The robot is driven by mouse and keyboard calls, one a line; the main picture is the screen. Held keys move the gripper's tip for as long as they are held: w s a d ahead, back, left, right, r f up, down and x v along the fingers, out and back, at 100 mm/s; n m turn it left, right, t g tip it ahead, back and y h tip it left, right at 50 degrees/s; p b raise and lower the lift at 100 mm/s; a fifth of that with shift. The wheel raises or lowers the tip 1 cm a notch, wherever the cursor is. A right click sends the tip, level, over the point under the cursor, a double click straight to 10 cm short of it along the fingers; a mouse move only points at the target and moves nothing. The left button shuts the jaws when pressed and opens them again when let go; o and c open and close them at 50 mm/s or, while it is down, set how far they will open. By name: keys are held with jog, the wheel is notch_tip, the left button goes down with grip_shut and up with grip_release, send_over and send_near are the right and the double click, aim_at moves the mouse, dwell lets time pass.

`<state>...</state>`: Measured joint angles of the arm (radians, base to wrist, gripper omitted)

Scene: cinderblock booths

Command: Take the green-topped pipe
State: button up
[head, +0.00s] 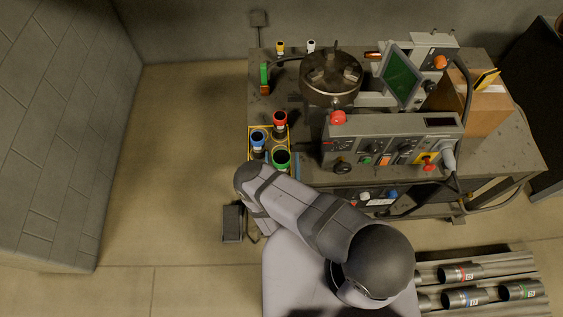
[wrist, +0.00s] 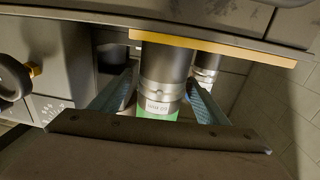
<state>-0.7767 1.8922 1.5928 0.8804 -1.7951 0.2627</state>
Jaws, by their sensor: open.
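The green-topped pipe (head: 281,158) stands in a yellow-edged rack (head: 288,137) at the left front of the bench in the head view. In the wrist view, its grey body with a silver collar and green band (wrist: 157,112) lies between the two fingers of my gripper (wrist: 163,80). The fingers are apart, one on each side, with a gap visible at least on the left. Contact on the right is hard to tell.
A red-topped pipe (head: 280,119) and a blue-topped pipe (head: 258,138) stand close by in the rack. A control panel (head: 390,140) with knobs is just right of it. Several loose pipes (head: 480,290) lie at the lower right.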

jog(key=shift+w+d+p, duration=0.1)
jog(key=shift+w+p, duration=0.3)
jog(key=shift+w, duration=1.05)
jog(key=shift+c, duration=0.6)
jog(key=shift+r, duration=0.1)
jog(key=c, duration=1.4)
jog(key=shift+r, duration=0.15)
notch_tip(320, 180, up, 10)
jog(key=b, duration=0.2)
